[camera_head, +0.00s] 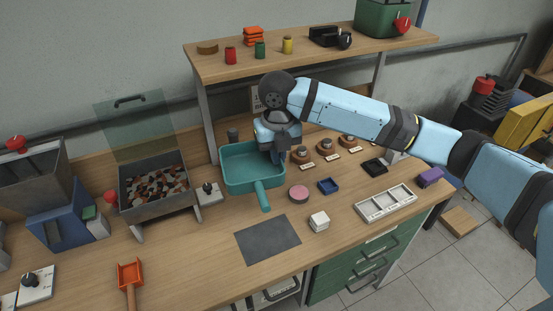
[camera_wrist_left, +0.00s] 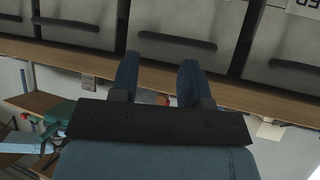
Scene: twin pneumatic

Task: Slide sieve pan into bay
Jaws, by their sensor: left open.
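The teal sieve pan (camera_head: 240,172) stands on the wooden bench left of centre in the head view, its short handle (camera_head: 263,196) pointing to the front. It looks empty. My right gripper (camera_head: 279,156) points down at the pan's right, far rim. Its fingertips are too small and dark to tell whether they are closed on the rim. My left gripper (camera_wrist_left: 157,82) shows only in the left wrist view, its two fingers apart with nothing clearly held between them. I cannot tell for sure which opening is the bay.
A grey bin of mixed pebbles (camera_head: 128,200) with a raised clear lid (camera_head: 135,125) stands left of the pan. A dark mat (camera_head: 268,240), pink disc (camera_head: 299,193) and white block (camera_head: 319,221) lie in front. Grey drawer fronts (camera_wrist_left: 185,22) face my left gripper.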

